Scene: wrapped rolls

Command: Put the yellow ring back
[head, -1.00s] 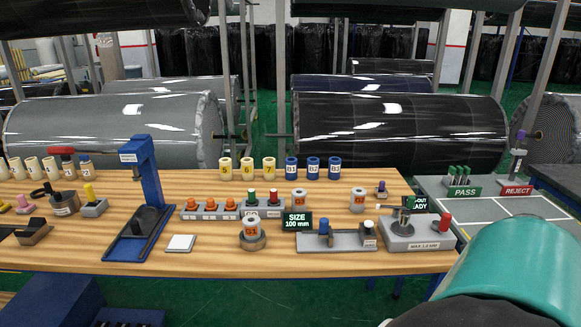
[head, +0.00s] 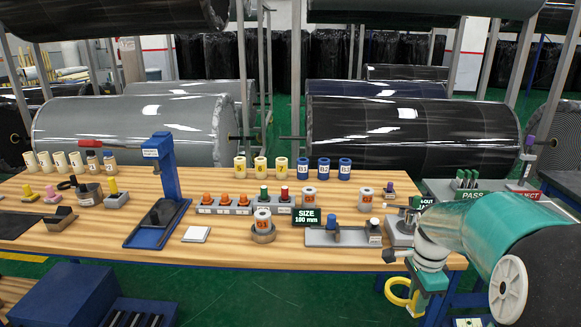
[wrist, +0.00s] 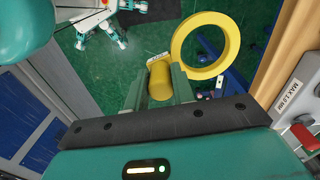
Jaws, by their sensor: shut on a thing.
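The yellow ring (head: 401,294) hangs from my gripper (head: 408,276), beyond the front right edge of the table and below the level of its top. In the wrist view the ring (wrist: 231,50) shows as a large open loop over the green floor. My gripper (wrist: 160,82) is shut on a yellow part (wrist: 160,80) joined to the ring, with a small white label beside it. The lettering on that label is too small to read.
The wooden table (head: 300,254) carries a size display (head: 307,217), several labelled rolls and a blue press stand (head: 167,190). A grey gauge (head: 400,230) stands at its right end, close to my arm. Large wrapped rolls (head: 410,135) lie behind. Green floor is open in front.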

